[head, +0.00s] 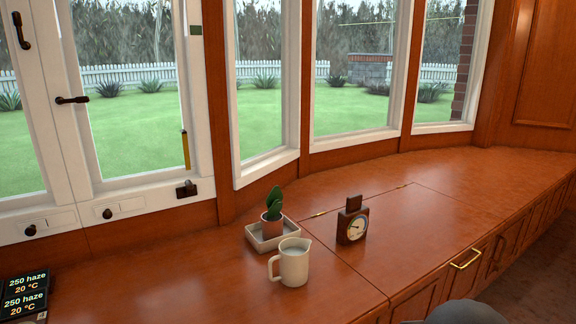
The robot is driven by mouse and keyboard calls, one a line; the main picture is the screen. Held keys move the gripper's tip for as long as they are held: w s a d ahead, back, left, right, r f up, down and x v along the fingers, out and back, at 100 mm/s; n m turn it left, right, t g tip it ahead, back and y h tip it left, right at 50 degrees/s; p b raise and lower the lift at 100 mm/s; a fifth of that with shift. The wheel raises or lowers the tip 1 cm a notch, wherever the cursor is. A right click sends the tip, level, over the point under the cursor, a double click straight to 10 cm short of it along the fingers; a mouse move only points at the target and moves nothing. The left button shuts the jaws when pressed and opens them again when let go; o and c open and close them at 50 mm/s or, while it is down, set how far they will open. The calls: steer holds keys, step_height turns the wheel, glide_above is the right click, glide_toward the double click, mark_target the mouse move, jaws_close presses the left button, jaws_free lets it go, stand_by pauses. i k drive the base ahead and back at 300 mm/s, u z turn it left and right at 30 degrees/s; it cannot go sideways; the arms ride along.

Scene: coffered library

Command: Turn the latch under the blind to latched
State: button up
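No blind shows in the head view, so I cannot tell which latch lies under it. On the white window frame at the left, one dark handle (72,100) lies level across the stile. A second dark handle (21,31) at the top left hangs nearly upright. Two small dark knobs on white plates sit on the bottom rail, a left knob (30,230) and a right knob (107,213). A dark fitting (186,189) sits at the lower right corner of the frame, below a yellow strip (186,150). My gripper is not in view.
A wooden counter runs under the windows. A dark display (24,293) is at the lower left. The counter's right side is clear.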

mark_target(59, 100)
steer(key=u, duration=1.5)
steer(key=k, duration=1.2)
steer(key=u, duration=0.75)
steer(key=i, duration=1.3)
steer(key=z, duration=0.55)
steer(key=i, duration=0.7)
steer(key=z, duration=0.65)
